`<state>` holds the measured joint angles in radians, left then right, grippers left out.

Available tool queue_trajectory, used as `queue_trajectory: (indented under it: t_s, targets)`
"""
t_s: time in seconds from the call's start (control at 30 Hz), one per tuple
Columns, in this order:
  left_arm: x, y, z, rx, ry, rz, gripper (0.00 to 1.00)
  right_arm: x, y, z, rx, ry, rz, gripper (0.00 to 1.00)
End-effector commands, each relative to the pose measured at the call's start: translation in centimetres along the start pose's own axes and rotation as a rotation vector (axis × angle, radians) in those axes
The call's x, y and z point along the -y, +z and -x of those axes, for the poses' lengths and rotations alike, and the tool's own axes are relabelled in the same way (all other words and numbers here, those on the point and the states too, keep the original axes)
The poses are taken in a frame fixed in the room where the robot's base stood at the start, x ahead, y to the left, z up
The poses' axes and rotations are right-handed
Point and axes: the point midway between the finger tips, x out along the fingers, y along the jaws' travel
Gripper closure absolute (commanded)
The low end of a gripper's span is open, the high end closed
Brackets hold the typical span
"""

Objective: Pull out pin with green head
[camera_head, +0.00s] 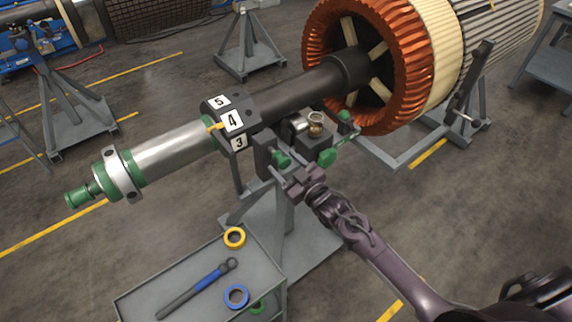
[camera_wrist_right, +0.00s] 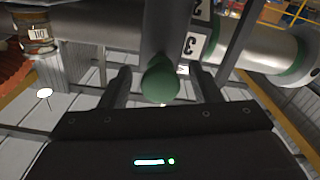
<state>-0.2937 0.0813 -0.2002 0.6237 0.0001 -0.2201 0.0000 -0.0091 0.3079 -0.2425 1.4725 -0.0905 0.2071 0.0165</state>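The pin's green head (camera_head: 282,160) shows at the front of the dark stand block under the rotor shaft in the head view. In the right wrist view the rounded green head (camera_wrist_right: 160,80) sits between the two fingers, with a gap on each side. My right gripper (camera_head: 280,167) is open at this head, and its fingers (camera_wrist_right: 160,73) flank it in the wrist view without visible contact. The pin's shank is hidden. My left gripper is not in view.
The rotor shaft (camera_head: 175,148) with numbered collar (camera_head: 232,121) lies above the block. Other green knobs (camera_head: 328,157) and a brass fitting (camera_head: 316,122) are close on the right. A grey cart (camera_head: 150,297) with rings and a blue-handled tool stands at lower left. The copper-wound stator (camera_head: 375,60) is behind.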

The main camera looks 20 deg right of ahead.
Motion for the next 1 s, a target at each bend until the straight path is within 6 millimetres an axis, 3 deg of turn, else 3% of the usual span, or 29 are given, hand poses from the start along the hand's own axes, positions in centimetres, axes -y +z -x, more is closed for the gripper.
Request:
queue_trajectory:
  t_s: [0.27, 0.7, 1.0]
  targets:
    - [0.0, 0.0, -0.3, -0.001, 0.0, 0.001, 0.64, 0.0, 0.1, 0.7, -0.001, 0.001, 0.0, 0.43]
    - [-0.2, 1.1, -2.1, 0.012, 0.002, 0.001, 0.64, -0.1, 0.2, 7.2, 0.0, 0.002, 0.0, 0.43]
    - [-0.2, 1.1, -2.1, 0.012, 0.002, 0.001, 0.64, -0.1, 0.0, 7.9, -0.001, 0.001, -0.001, 0.43]
